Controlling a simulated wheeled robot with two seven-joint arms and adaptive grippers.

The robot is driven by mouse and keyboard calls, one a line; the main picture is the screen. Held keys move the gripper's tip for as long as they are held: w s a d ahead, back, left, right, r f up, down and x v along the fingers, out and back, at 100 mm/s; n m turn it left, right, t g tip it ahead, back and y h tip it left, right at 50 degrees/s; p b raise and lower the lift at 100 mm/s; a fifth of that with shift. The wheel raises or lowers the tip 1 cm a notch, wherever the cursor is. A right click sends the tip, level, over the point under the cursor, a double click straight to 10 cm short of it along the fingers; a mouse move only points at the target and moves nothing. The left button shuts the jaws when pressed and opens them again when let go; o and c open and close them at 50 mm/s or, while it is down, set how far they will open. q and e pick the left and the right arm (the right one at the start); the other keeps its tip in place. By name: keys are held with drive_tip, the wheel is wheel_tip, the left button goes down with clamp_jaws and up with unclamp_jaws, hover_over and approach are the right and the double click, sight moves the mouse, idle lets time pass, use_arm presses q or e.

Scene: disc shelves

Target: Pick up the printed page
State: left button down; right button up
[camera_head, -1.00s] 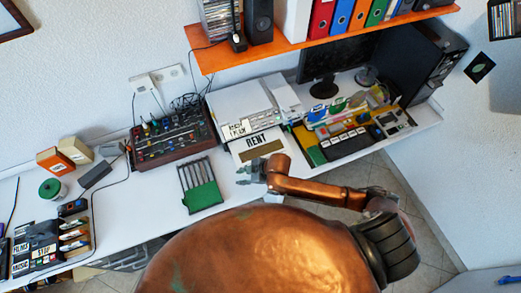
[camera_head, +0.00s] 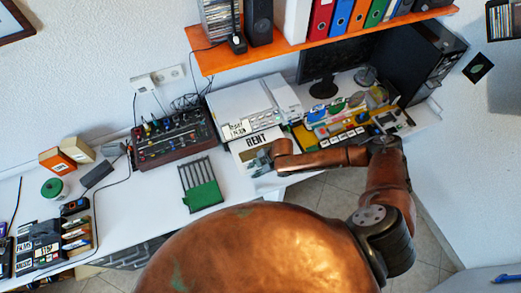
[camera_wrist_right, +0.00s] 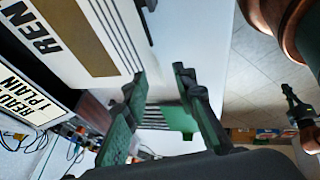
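The printed page (camera_head: 262,143), white with "RENT" in black and a brown block, lies at the front of the white printer (camera_head: 240,105). It also shows at upper left in the right wrist view (camera_wrist_right: 88,35). My right gripper (camera_head: 260,160) is over the page's lower part in the head view and hides some of it. In the right wrist view its two green-padded fingers (camera_wrist_right: 160,78) are apart with nothing clasped between them; the page's striped edge is by the left fingertip. A dark gripper-like part, seemingly my left gripper (camera_wrist_right: 293,103), is small at the right edge there.
A green-and-grey slotted rack (camera_head: 202,186) lies on the desk left of the page. A mixer (camera_head: 172,140) stands behind it. A cluttered colourful tray (camera_head: 340,125) is right of the printer. The desk between rack and left-hand boxes is clear.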

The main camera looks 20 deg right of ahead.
drive_tip(key=shift+x, duration=1.1)
clamp_jaws()
